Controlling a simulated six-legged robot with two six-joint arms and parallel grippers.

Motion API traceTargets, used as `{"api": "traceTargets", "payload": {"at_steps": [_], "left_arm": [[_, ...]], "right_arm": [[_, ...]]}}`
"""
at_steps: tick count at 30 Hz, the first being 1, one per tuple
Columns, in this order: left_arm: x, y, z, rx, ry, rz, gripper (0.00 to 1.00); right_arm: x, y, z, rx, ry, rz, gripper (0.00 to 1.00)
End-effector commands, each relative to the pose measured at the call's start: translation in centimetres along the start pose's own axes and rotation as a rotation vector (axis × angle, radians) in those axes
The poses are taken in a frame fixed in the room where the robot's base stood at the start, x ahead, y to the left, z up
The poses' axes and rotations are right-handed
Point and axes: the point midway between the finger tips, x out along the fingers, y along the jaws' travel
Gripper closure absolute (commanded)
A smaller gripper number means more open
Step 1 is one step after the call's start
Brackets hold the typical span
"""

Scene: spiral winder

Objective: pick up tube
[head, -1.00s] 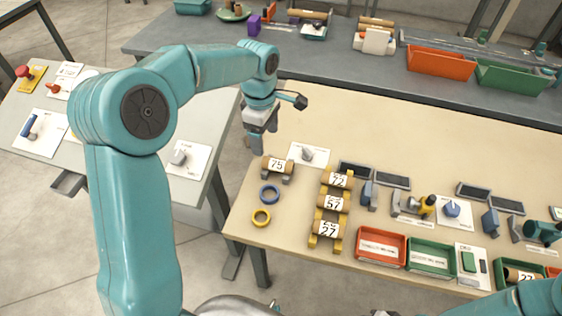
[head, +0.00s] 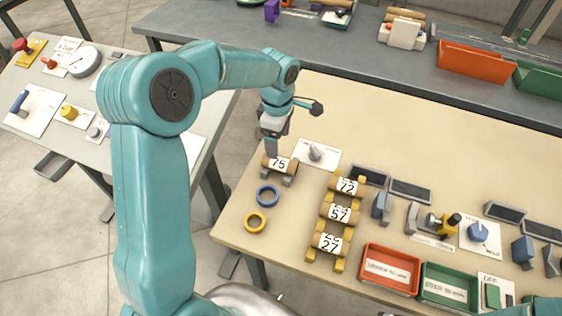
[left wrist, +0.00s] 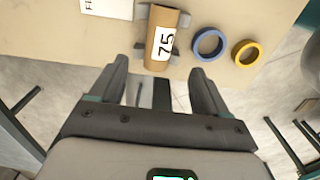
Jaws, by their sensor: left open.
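A brown tube labelled 75 (head: 280,165) lies on a small grey cradle (head: 288,180) near the left edge of the beige table. My left gripper (head: 270,149) is at the tube's left end in the head view, fingers pointing down. In the left wrist view the tube (left wrist: 163,40) lies just beyond the open fingers (left wrist: 160,70), lined up between them. The jaws are empty; I cannot tell whether a finger touches the tube. Several similar tubes, labelled 72 (head: 347,186), 57 (head: 340,213) and 27 (head: 330,243), rest on a yellow rack. My right gripper is not in view.
A blue ring (head: 267,195) and a yellow ring (head: 255,223) lie in front of the tube. A white card with a grey part (head: 316,153) lies behind it. Red (head: 390,270) and green (head: 448,288) trays stand at the front right. The table's back part is clear.

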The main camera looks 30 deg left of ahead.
Motion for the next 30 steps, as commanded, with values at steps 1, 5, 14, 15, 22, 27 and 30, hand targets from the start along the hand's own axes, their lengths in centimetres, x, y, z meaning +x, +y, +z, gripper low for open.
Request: {"api": "traceTargets", "payload": {"at_steps": [1,5,14,15,22,27,30], "left_arm": [[1.2,-0.1,0.0,0.001,0.000,-0.006,0.24],[3.4,-0.1,0.1,0.001,0.000,-0.003,0.24],[6.2,0.1,0.8,0.003,-0.001,-0.006,0.24],[6.9,0.2,1.0,0.002,0.000,-0.005,0.24],[9.7,0.4,1.2,0.001,-0.001,-0.001,0.24],[9.9,0.5,1.2,0.001,-0.002,0.001,0.24],[9.9,0.5,1.2,0.001,-0.002,0.001,0.40]], "right_arm": [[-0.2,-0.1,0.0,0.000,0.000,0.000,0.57],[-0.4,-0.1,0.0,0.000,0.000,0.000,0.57],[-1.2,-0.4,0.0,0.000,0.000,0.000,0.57],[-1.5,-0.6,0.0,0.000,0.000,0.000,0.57],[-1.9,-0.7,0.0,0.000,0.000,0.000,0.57],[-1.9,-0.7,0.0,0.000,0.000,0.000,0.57],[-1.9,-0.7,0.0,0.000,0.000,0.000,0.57]]}}
